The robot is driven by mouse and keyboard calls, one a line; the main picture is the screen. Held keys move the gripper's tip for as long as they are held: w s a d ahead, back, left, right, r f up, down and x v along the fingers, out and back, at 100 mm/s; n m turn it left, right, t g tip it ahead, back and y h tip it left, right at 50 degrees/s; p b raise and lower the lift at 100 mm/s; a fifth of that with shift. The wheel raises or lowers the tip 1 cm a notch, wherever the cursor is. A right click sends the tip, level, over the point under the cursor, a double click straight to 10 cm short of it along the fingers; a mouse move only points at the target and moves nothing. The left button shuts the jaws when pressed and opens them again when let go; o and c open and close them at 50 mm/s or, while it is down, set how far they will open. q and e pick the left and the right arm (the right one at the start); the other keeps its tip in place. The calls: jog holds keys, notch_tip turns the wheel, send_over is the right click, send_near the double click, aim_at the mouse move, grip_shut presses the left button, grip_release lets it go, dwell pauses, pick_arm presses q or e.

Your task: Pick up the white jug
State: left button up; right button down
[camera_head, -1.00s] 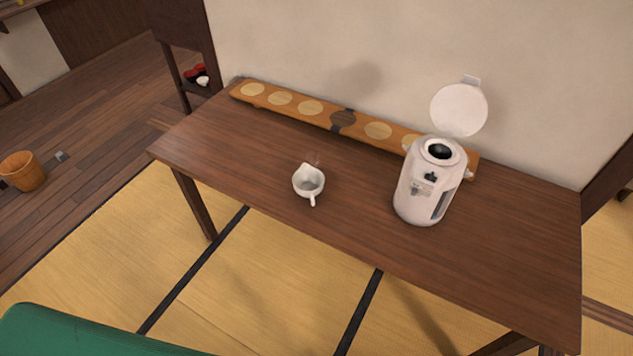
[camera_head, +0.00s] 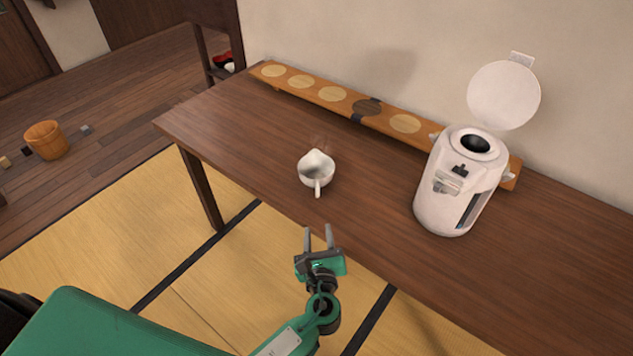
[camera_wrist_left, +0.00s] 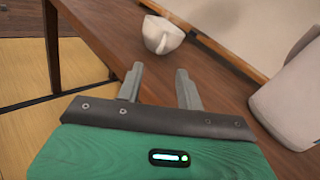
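The white jug (camera_head: 316,170) stands upright on the wooden table, near its front edge, with its handle pointing toward me. It also shows in the left wrist view (camera_wrist_left: 162,35), beyond the fingertips. My left gripper (camera_head: 319,232) is in front of the table's front edge, just short of the jug. Its two fingers are apart with nothing between them, as the left wrist view also shows (camera_wrist_left: 160,80). The gripper does not touch the jug. My right gripper is not in view.
A white hot-water pot (camera_head: 456,190) with its lid open stands to the right of the jug. A long wooden board (camera_head: 325,100) with round inlays lies along the wall at the back. The table (camera_head: 230,130) is clear around the jug. A wooden bucket (camera_head: 46,140) stands on the floor at left.

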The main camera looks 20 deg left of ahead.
pick_arm(q)
jog(key=p, duration=0.1)
send_near(317, 190)
jog(key=shift+m+t, duration=0.3)
jog(key=x, duration=0.4)
jog(key=shift+w+a, duration=0.1)
jog(key=shift+w, duration=0.05)
jog(key=x, duration=0.2)
jog(key=p+x, duration=0.1)
jog(key=x, duration=0.1)
jog(key=shift+w+f, duration=0.15)
jog(key=shift+f, duration=0.1)
jog(key=shift+w+a, duration=0.15)
jog(key=shift+w, duration=0.1)
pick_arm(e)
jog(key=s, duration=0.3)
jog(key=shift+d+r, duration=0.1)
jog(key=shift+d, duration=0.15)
pick_arm(q)
jog(key=c, duration=0.7)
grip_shut()
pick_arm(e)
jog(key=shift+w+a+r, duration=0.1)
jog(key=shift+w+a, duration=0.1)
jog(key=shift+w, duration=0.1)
